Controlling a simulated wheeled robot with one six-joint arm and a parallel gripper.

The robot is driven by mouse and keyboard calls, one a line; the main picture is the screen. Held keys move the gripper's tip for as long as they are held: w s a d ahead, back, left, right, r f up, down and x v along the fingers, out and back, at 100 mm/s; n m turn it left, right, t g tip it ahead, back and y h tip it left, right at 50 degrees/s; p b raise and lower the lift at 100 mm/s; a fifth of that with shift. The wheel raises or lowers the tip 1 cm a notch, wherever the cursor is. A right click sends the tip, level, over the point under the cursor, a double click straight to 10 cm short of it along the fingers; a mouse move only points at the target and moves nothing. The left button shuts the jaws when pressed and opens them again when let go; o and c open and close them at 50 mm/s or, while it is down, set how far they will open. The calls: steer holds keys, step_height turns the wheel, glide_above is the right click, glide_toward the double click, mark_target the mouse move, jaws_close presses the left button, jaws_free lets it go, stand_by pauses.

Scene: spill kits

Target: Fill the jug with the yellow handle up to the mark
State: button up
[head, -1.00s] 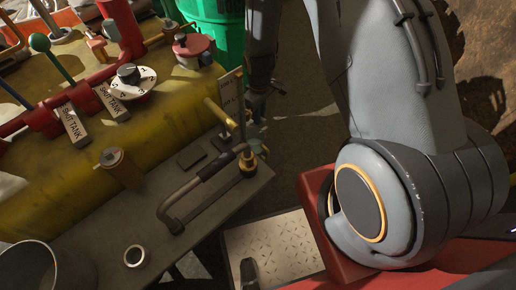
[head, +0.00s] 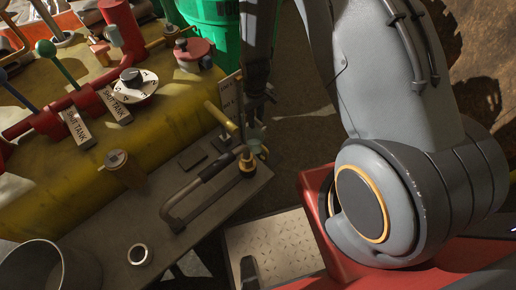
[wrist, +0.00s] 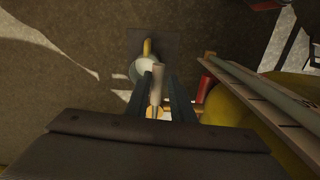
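In the wrist view a pale round jug (wrist: 143,69) with a yellow handle (wrist: 147,47) is beyond my fingertips, partly hidden by them. Its mark and liquid level cannot be seen. In the head view a pale green vessel (head: 256,139), probably this jug, shows beside the tank's brass outlet. My gripper (wrist: 158,82) points toward it, with a beige, handle-like piece between its two dark fingers. I cannot tell whether the fingers touch that piece. In the head view my gripper (head: 257,103) hangs just above the vessel, beside the small upright sign (head: 230,96).
A yellow tank (head: 60,180) with red pipes, levers and a dial (head: 132,82) fills the left. A green bin (head: 215,35) stands behind.

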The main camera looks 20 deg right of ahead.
steer(key=o, duration=0.3)
steer(key=shift+s+a, duration=0.15)
steer(key=shift+r, duration=0.25)
steer(key=shift+r+p, duration=2.6)
steer(key=shift+r, duration=0.6)
steer(key=shift+w+r, duration=0.1)
steer(key=shift+w, duration=0.1)
